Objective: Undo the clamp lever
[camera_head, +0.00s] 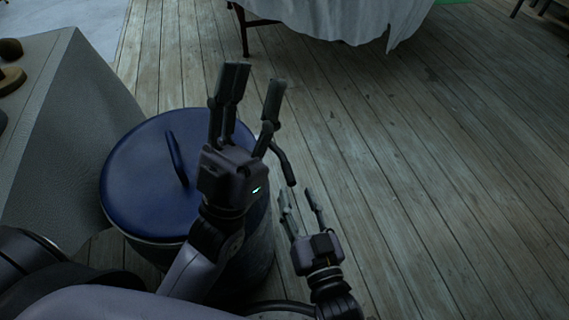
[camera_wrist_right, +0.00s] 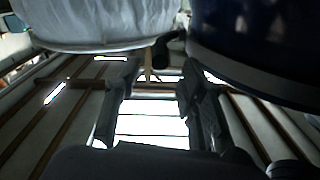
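A blue drum (camera_head: 245,255) stands at the left with a round blue lid (camera_head: 135,175) that has a raised bar handle (camera_head: 177,157). A dark clamp lever (camera_head: 283,165) sticks out at the lid's right edge, its free end angled down and right. My left gripper (camera_head: 257,76) is over the lid, fingers spread and empty, hiding part of the rim and the lever's root. My right gripper (camera_head: 295,192) is open just below the lever's end. In the right wrist view, the drum (camera_wrist_right: 270,40) is upper right and a dark piece, likely the lever (camera_wrist_right: 163,50), lies beyond the open fingers.
A grey block-like surface (camera_head: 70,130) stands close to the drum's left. A table with a white cloth (camera_head: 340,15) is at the back; the cloth also shows in the right wrist view (camera_wrist_right: 90,25). The plank floor (camera_head: 430,190) to the right is clear.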

